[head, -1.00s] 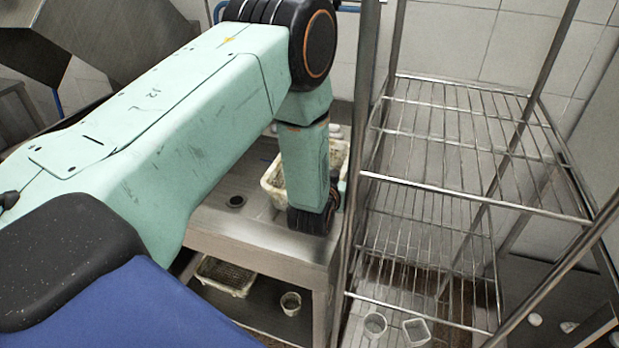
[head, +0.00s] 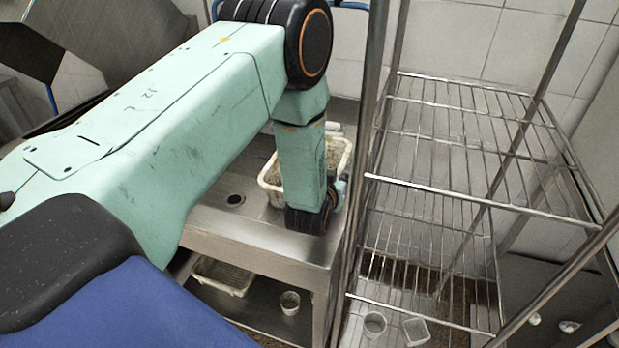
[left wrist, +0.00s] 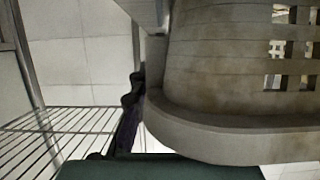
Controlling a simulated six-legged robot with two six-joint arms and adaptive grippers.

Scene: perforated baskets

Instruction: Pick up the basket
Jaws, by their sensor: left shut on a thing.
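A pale, dirty perforated basket (head: 268,186) is at the steel counter, partly hidden behind my left forearm and wrist. My left gripper (head: 341,190) is at the basket's right side in the head view, its fingers mostly hidden by the wrist. It is shut on the basket. In the left wrist view the basket wall (left wrist: 215,60) fills the right side very close, with square holes at its right and a thick rim (left wrist: 230,135) below. I cannot tell whether the basket clears the counter. My right gripper is not in view.
A steel wire rack (head: 470,195) stands close on the right, its post beside my wrist. The counter (head: 250,235) has a drain hole. Another basket (head: 222,276) and a cup (head: 290,302) sit on the shelf below. Small containers (head: 415,330) are on the rack's low shelf.

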